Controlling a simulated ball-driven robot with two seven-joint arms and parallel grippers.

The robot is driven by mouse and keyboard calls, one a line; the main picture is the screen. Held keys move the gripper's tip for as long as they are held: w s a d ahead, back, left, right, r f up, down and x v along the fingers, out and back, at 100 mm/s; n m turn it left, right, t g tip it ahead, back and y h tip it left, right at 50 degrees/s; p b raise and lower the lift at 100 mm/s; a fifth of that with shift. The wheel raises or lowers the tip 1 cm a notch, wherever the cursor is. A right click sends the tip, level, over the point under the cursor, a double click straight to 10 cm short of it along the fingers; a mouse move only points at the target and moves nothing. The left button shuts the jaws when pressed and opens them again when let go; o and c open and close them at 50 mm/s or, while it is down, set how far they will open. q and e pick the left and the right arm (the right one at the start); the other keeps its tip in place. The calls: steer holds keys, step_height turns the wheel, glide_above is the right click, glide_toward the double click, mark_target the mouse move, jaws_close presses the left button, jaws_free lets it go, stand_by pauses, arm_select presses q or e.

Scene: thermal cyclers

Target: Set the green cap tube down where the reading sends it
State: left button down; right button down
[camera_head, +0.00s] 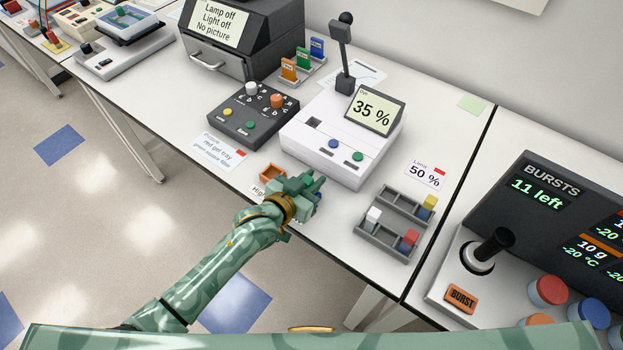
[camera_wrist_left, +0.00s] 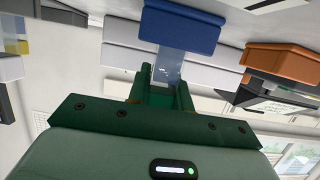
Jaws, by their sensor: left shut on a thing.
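My left gripper (camera_head: 310,183) is over the front of the bench, before the white reader (camera_head: 330,150). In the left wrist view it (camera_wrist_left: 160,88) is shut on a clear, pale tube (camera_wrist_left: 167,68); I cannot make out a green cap. The reader's screen (camera_head: 374,110) shows "35 %". A card (camera_head: 425,173) reads "Limit 50 %". An orange tray (camera_head: 270,172) lies left of the gripper, by a partly hidden card (camera_head: 258,191) starting "High". A blue tray (camera_wrist_left: 180,28) lies beyond the fingertips in the wrist view, mostly hidden in the head view. My right gripper is not in view.
A dark control box (camera_head: 253,115) stands left of the reader. A burst console (camera_head: 470,260) fills the right. Bare bench lies between the blue tray and racks.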

arm_select(q)
steer(key=c, duration=1.3)
jaws_free()
steer(key=shift+o, duration=0.2)
steer(key=p+v, duration=0.3)
steer(key=v, duration=0.9)
steer(key=s+a+f+n+g+y, duration=0.1)
steer(key=s+a+f+y, duration=0.2)
steer(key=f, duration=0.5)
steer(key=s+a+f+n+g+y, duration=0.1)
steer(key=s+a+f+g, duration=0.1)
steer(key=s+a+f, duration=0.45)
steer(key=a+f+g+y, duration=0.1)
steer(key=a+f+y, duration=0.15)
steer(key=f, duration=0.75)
steer(key=s+a+f+g+y, duration=0.15)
steer(key=s+f, duration=0.25)
steer(key=s, duration=0.5)
steer(key=s+a+f+n+g, duration=0.1)
steer(key=s+a+f+g, duration=0.25)
steer(key=s, duration=0.45)
steer(key=s+a+f+g+y, duration=0.15)
steer(key=s+f, duration=0.25)
steer(key=s, duration=0.5)
step_height(320, 180, down, 6)
steer(key=b, duration=0.6)
steer(key=shift+s+f+h, duration=0.2)
steer(key=shift+s+h, duration=0.1)
steer(key=shift+h, duration=0.15)
